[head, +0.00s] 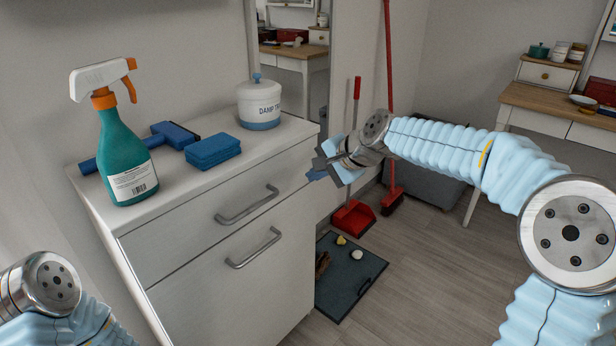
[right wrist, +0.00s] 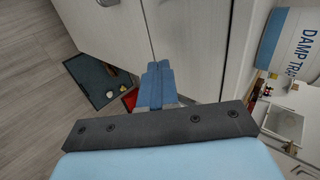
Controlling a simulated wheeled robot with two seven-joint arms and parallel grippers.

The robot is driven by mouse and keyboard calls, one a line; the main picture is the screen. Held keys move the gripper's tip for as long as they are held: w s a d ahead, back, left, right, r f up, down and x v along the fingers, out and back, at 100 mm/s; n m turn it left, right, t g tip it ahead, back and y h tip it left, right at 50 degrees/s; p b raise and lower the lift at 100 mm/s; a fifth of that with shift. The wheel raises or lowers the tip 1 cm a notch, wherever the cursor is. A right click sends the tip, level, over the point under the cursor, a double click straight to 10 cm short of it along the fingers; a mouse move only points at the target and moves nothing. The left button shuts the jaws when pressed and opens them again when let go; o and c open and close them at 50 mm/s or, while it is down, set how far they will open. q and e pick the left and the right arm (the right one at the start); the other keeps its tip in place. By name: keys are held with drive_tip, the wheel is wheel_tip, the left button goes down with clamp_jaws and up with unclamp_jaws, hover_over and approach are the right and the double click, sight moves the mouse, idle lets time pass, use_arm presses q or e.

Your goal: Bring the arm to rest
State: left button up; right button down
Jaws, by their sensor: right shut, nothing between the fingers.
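My right arm (head: 435,142) in its pale blue sleeve comes in from the right in the head view and reaches across to the right end of the white cabinet. Its gripper (head: 319,171) is beside the cabinet's front right corner, near countertop height, with nothing held. In the right wrist view the blue fingers (right wrist: 158,82) are together and empty, with the cabinet front behind them. Part of my left arm (head: 45,285) shows at the lower left of the head view. Its gripper is out of the picture.
The white cabinet (head: 205,258) bears a spray bottle (head: 124,150), blue squeegee (head: 176,135), blue sponge (head: 212,151) and lidded tub (head: 259,103). A red dustpan (head: 354,218), red broom (head: 392,201) and dark tray (head: 345,290) are on the floor. A wooden desk (head: 560,106) stands back right.

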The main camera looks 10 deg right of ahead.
drive_tip(key=v, duration=0.7)
drive_tip(key=s+a+f+n+g+h, duration=0.1)
drive_tip(key=a+f+n+g, duration=0.1)
drive_tip(key=f, duration=1.4)
drive_tip(key=s+a+f+n+g+h, duration=0.1)
drive_tip(key=s+a+f+n+g, duration=0.1)
drive_tip(key=f, duration=1.3)
drive_tip(key=s+a+f+n+g, duration=0.1)
drive_tip(key=s+a+f+n, duration=0.1)
drive_tip(key=s+f, duration=0.8)
drive_tip(key=s+a+f+n+g, duration=0.2)
drive_tip(key=s+f+n, duration=0.1)
drive_tip(key=s+f, duration=0.7)
drive_tip(key=shift+s+a+y, duration=0.3)
drive_tip(key=shift+s+a, duration=0.1)
drive_tip(key=shift+s, duration=0.75)
